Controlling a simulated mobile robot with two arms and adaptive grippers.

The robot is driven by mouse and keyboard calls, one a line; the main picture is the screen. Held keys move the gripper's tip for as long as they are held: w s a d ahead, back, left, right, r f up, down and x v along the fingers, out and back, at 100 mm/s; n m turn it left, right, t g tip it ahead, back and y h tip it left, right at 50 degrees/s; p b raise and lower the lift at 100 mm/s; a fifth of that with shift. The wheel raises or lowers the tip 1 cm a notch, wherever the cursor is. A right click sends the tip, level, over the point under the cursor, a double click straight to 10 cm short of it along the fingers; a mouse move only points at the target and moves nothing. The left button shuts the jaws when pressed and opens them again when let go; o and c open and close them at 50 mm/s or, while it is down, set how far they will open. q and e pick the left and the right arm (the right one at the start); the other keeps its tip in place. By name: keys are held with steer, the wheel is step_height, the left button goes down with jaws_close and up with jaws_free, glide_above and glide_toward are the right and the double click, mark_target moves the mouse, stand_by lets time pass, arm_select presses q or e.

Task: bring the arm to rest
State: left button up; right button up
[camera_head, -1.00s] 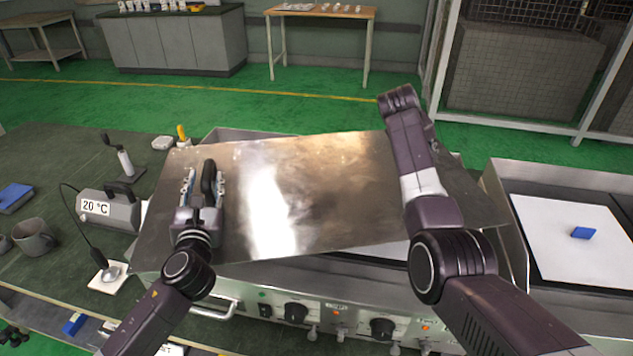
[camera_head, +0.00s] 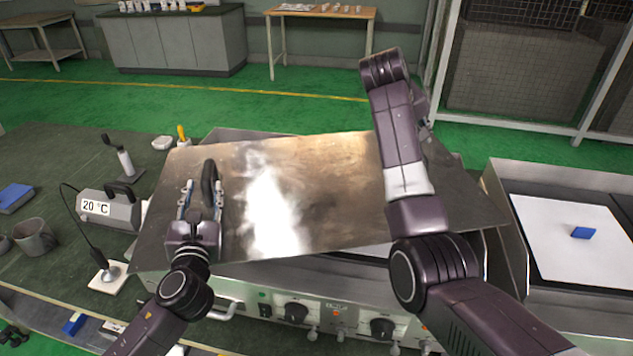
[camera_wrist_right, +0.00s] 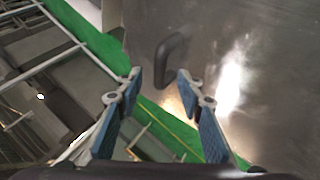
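A wide shiny metal plate (camera_head: 330,190) with a black handle (camera_head: 208,183) lies slanted over the steel heating unit (camera_head: 340,312). My left gripper (camera_head: 202,190) is at the plate's left part, its fingers spread on either side of the handle, with a gap showing beside it. My right arm (camera_head: 402,165) reaches up over the plate's right part; its gripper is mostly hidden there. In the right wrist view my right gripper (camera_wrist_right: 159,82) is open with nothing between its fingers. A dark handle (camera_wrist_right: 172,58) on a metal surface shows beyond them.
A grey device reading 20 °C (camera_head: 108,207), a mug (camera_head: 34,237) and a blue block (camera_head: 14,198) stand on the left bench. A second unit with a white surface (camera_head: 570,250) and a blue block (camera_head: 583,232) stands at right.

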steer(key=shift+v, duration=0.8)
arm_select(q)
steer(key=shift+r, duration=0.1)
arm_select(e)
steer(key=shift+r, duration=0.15)
